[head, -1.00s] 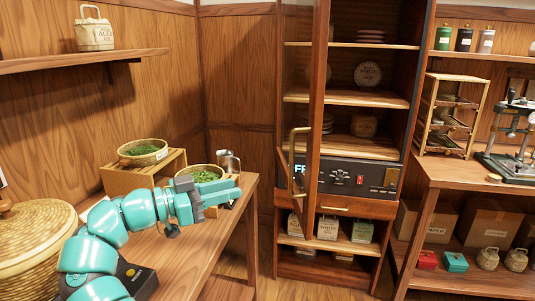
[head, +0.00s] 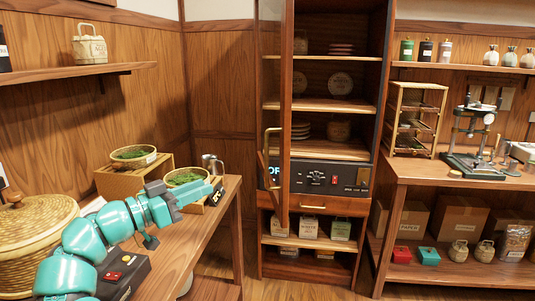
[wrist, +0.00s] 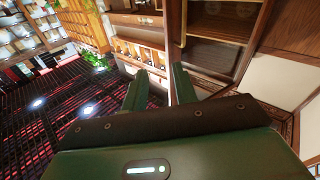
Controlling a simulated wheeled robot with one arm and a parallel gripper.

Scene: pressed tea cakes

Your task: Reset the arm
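My teal arm (head: 95,234) reaches from the lower left of the head view over the left wooden table. My gripper (head: 204,190) is at its end, in front of the bowl of green leaves (head: 186,177) as seen from the head. In the wrist view the two green fingers of my gripper (wrist: 158,84) stand apart with a clear gap, and nothing is between them. Whether the fingers touch the bowl or table cannot be told from the head view.
A tall cabinet (head: 318,203) stands in the middle, its glass door (head: 287,110) swung open toward me. A lidded woven basket (head: 35,240) and a second leaf bowl (head: 133,156) are on the left. A right-hand bench (head: 450,180) holds a rack (head: 413,120) and a press (head: 472,135).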

